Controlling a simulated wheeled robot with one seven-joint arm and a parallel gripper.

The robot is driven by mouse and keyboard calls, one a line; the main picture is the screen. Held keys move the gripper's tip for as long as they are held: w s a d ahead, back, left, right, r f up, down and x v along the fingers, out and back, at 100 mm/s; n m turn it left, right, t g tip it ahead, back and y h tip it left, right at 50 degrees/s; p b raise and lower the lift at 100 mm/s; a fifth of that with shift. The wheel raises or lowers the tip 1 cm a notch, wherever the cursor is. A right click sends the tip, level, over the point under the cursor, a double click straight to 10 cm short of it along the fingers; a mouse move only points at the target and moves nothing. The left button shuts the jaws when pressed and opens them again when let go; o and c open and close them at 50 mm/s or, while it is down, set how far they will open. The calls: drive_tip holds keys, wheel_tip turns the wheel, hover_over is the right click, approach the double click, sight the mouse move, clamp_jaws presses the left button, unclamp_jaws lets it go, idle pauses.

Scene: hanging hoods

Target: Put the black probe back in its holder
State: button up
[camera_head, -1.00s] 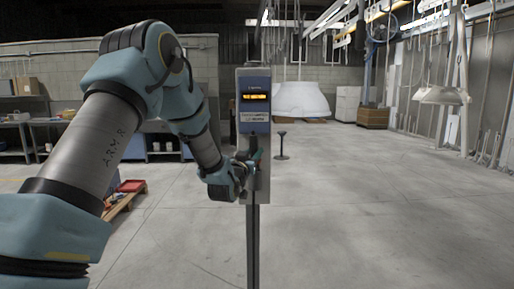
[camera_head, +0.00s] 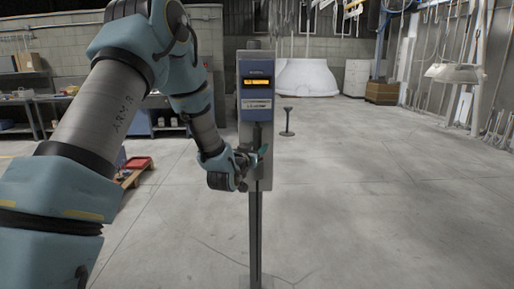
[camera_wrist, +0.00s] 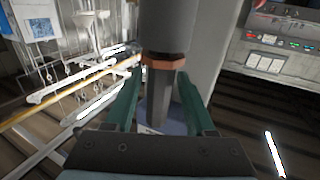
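A black probe (camera_wrist: 165,32) with a copper-coloured ring and a narrower lower part runs upright between my gripper's green fingers (camera_wrist: 160,85) in the wrist view. The fingertips sit close on both sides of the narrow part, just below the ring, and appear shut on it. In the head view, my gripper (camera_head: 256,157) is in front of the grey post panel, and the dark probe (camera_head: 257,134) shows just above the fingers, below the blue display unit (camera_head: 256,88). The holder is not clearly made out, and I cannot tell whether the probe touches it.
The panel stands on a thin post (camera_head: 256,235). A red tray (camera_head: 137,163) on a low wooden cart is at left, behind my arm. A small black stand (camera_head: 287,120) is behind the panel to the right. The floor at right is clear.

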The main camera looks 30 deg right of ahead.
drive_tip(key=shift+o, duration=0.5)
drive_tip(key=shift+p, duration=0.3)
